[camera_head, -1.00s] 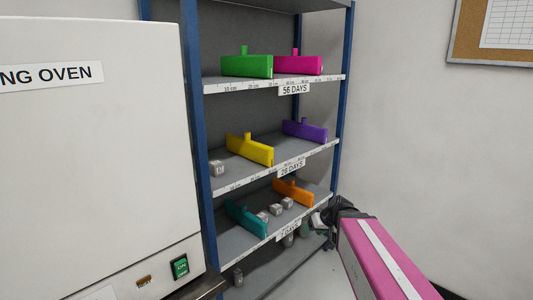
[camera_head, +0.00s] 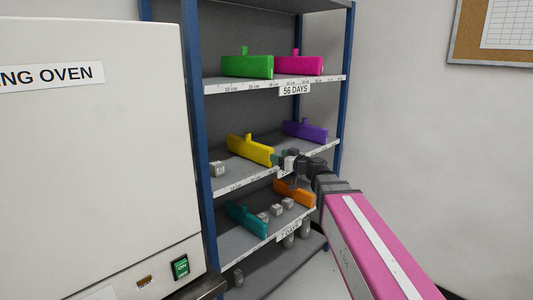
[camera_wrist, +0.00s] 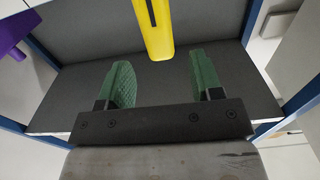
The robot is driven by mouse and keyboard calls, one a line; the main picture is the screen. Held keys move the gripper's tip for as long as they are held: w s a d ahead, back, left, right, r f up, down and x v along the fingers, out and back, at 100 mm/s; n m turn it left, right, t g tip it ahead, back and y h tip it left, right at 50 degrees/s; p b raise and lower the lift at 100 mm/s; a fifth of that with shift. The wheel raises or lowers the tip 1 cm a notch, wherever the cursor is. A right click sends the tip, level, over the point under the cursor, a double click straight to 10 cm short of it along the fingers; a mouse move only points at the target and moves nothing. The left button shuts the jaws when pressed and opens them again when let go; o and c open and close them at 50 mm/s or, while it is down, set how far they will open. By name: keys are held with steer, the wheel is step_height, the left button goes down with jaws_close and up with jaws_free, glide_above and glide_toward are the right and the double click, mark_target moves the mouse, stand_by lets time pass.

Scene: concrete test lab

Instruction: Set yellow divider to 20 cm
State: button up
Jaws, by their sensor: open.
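The yellow divider (camera_head: 250,149) stands on the middle shelf, left of the purple divider (camera_head: 306,131). Its front end points toward my gripper. My gripper (camera_head: 279,158) is at the front of the middle shelf, just right of the yellow divider's front end. In the wrist view my gripper (camera_wrist: 158,82) is open, its two green fingers apart with bare grey shelf between them. The yellow divider (camera_wrist: 155,35) lies just beyond the fingertips, roughly in line with the gap. The scale marks on the shelf edge (camera_head: 238,183) are too small to read.
A small grey cube (camera_head: 217,169) sits left on the middle shelf. Green (camera_head: 247,66) and pink (camera_head: 298,65) dividers stand above; teal (camera_head: 246,220) and orange (camera_head: 294,192) ones below. Blue posts (camera_head: 195,120) frame the rack. The oven (camera_head: 90,160) stands left.

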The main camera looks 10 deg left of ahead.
mark_target(267, 151)
steer(key=x, duration=0.8)
